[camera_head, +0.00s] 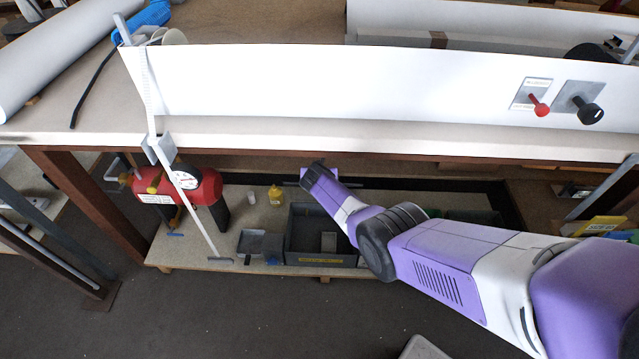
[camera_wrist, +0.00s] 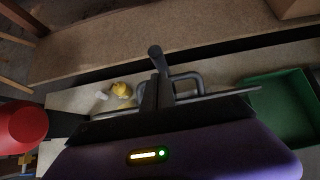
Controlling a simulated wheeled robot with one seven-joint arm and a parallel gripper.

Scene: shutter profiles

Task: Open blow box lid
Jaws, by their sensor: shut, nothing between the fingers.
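A grey box (camera_head: 290,240) with a yellow label on its front stands on the low shelf under the bench. Its top looks open, and a light grey piece (camera_head: 328,242) shows inside. My gripper (camera_head: 318,164) is beyond the box's back edge, at shelf level; my arm hides part of the box's right side. In the wrist view my gripper (camera_wrist: 156,55) is shut and empty. A grey loop handle (camera_wrist: 186,82) and a thin grey edge (camera_wrist: 235,92) show right beside the fingers. They may belong to the lid; I cannot tell whether the fingers touch them.
A small grey tray (camera_head: 260,243), a yellow bottle (camera_head: 276,195) and a red tank with a gauge (camera_head: 185,185) are left of the box. A green bin (camera_wrist: 280,105) stands to the right. The bench top (camera_head: 250,128) overhangs the shelf, with a white profile on it.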

